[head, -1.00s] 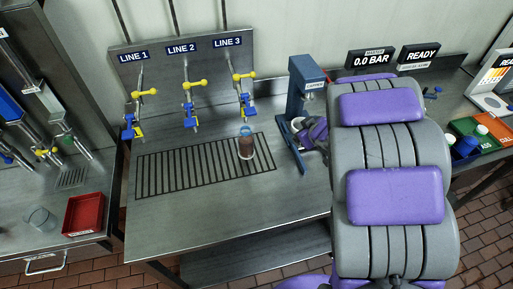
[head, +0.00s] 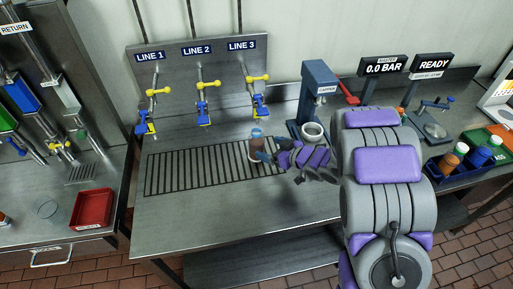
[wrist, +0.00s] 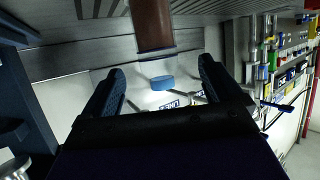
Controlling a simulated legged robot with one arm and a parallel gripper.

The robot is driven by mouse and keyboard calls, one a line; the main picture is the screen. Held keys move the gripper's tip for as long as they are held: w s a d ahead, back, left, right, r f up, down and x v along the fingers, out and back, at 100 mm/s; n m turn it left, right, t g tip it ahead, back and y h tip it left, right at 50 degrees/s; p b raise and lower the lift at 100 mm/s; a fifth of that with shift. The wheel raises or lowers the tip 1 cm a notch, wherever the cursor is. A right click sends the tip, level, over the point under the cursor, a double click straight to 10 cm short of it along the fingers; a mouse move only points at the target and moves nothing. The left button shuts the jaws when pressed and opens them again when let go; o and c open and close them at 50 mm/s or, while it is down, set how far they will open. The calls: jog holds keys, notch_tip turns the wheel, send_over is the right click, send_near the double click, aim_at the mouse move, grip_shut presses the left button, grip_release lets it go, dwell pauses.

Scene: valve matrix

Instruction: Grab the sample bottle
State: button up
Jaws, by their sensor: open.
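The sample bottle (head: 257,141), a clear cylinder with brown liquid, stands upright on the drain grate below LINE 3. In the wrist view the brown bottle (wrist: 152,25) is ahead of the fingertips, roughly centred between them. My gripper (head: 264,153) reaches in from the right, close beside the bottle. The fingers partly overlap the bottle's lower right in the head view, so contact there cannot be told.
The LINE 3 tap (head: 257,97) with blue and yellow parts hangs just above the bottle. The blue capper (head: 318,95) stands behind my arm. A red tray (head: 92,209) is on the left bench. The bench front is clear. A blue rack (head: 462,163) holds bottles at right.

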aim_at(262, 146)
jog(key=x, duration=0.3)
jog(key=shift+w+a+f+b, duration=0.2)
jog(key=shift+b, duration=0.1)
jog(key=b+x, duration=0.1)
jog(key=x, duration=0.3)
jog(key=shift+w+f+b, duration=0.35)
jog(key=shift+w+a, duration=0.2)
jog(key=shift+a, duration=0.05)
jog(key=shift+c, duration=0.3)
jog(key=c, duration=1.2)
jog(key=shift+r, duration=0.1)
jog(key=shift+c, duration=0.2)
